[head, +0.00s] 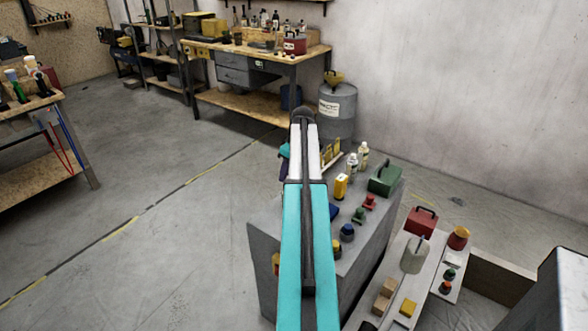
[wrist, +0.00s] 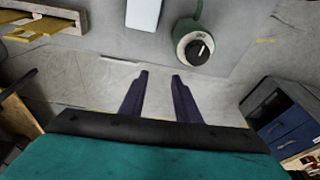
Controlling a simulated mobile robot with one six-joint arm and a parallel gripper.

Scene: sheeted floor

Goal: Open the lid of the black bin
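I cannot make out a black bin with certainty in either view. A dark grey box with a paler top (head: 560,285) is cut off at the lower right of the head view, and I cannot tell whether it is the bin. My gripper (wrist: 160,76) shows in the wrist view with its two dark purple fingers apart and nothing between them. In the head view my arm reaches forward over a grey block and mostly hides the gripper.
The grey block (head: 270,255) carries bottles, a green box (head: 385,180) and small coloured pieces. Low pale benches beside it hold a red toolbox (head: 421,221), a pot and blocks. A workbench (head: 240,108) and grey drum (head: 338,108) stand behind. Floor at left is clear.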

